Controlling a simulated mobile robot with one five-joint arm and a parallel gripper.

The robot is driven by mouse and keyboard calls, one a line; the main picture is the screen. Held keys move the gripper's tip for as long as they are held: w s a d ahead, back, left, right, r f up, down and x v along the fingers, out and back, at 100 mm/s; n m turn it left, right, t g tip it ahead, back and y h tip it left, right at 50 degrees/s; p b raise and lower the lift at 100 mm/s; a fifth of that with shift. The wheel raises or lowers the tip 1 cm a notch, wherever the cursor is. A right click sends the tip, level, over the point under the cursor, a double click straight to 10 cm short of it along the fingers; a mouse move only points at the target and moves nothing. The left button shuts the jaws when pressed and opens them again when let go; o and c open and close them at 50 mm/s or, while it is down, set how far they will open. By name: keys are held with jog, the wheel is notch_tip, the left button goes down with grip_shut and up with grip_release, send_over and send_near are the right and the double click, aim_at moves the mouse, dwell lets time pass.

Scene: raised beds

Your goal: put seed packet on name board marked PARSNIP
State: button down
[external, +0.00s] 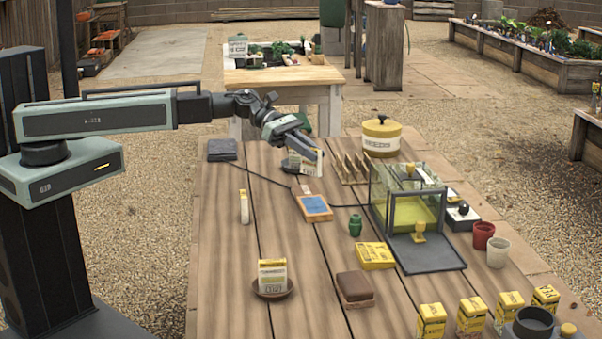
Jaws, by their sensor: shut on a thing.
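My gripper (308,150) is over the far middle of the wooden table, pointing down and to the right. It is shut on a small pale seed packet (319,163) with a yellow edge, held upright; the jaws partly cover it. A dark dish (294,169) shows just behind or under the packet; I cannot tell whether they touch. Another pale packet (244,207) stands on edge to the left. A packet with a printed front (272,274) stands in a brown saucer (261,291) nearer the front. I cannot read PARSNIP on anything.
A wood-framed blue panel (315,207) lies near the gripper, with a dark cable beside it. A wooden slotted rack (354,168), yellow-lidded tin (381,138) and open glass case (382,195) stand to the right. Several yellow boxes line the front right. The left-middle tabletop is mostly clear.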

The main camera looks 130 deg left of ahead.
aim_at(302, 168)
notch_tip(302, 168, down, 7)
jog(key=b, duration=0.6)
jog(key=shift+f, duration=0.1)
jog(key=shift+r+p, duration=0.25)
jog(key=shift+p, duration=0.05)
jog(key=shift+f, duration=0.25)
jog(key=c, duration=1.4)
grip_release()
jog(key=shift+r, duration=0.1)
jog(key=shift+r, duration=0.1)
jog(key=shift+s+r, duration=0.2)
jog(key=shift+r, duration=0.05)
jog(key=p+v, duration=0.4)
jog(key=v, duration=0.7)
jog(key=shift+s+p, duration=0.25)
jog(key=shift+p, duration=0.05)
